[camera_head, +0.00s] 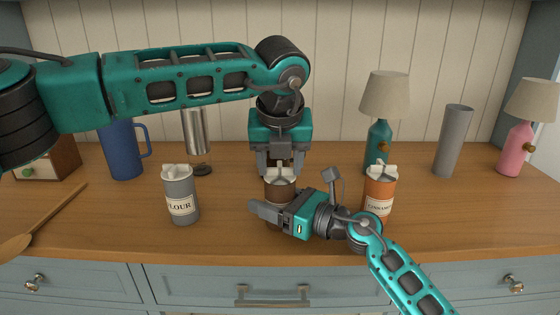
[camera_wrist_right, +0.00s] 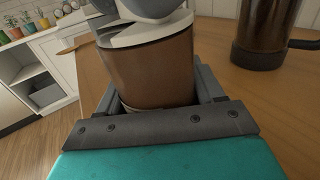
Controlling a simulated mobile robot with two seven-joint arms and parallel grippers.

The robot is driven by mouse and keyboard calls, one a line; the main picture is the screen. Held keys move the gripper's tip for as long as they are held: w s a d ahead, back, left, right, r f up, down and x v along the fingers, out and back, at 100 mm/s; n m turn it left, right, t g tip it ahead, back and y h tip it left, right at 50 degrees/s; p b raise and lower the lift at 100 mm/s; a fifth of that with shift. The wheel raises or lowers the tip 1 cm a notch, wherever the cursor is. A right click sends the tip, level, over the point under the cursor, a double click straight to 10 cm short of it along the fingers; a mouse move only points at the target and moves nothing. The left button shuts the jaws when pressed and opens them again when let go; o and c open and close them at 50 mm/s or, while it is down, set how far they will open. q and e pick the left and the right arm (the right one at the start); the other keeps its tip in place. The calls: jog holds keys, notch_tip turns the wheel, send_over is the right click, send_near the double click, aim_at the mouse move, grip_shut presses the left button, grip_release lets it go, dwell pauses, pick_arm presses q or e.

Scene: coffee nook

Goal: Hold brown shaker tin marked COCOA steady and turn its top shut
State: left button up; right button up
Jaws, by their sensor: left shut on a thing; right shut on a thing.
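The brown shaker tin (camera_head: 279,187) stands upright on the wooden counter in the middle of the head view. Its pale top (camera_head: 281,174) is between the fingers of my left gripper (camera_head: 280,167), which comes down from above and is shut on it. My right gripper (camera_head: 272,214) is shut around the tin's body from the front right and covers its lower part, so no COCOA label can be read. In the right wrist view the brown body (camera_wrist_right: 155,70) sits between the right fingers, with part of the left gripper (camera_wrist_right: 150,8) over the pale top.
A grey FLOUR shaker (camera_head: 181,195) stands left and an orange cinnamon shaker (camera_head: 380,188) stands close behind my right wrist. A blue mug (camera_head: 122,150), a glass and metal cylinder (camera_head: 197,140), a teal lamp (camera_head: 379,145) and a grey cylinder (camera_head: 452,142) stand farther back. A wooden spoon (camera_head: 50,215) lies left.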

pick_arm(q)
jog(key=o, duration=1.1)
jog(key=shift+c, duration=0.2)
jog(key=v, duration=1.2)
pick_arm(e)
jog(key=o, duration=1.2)
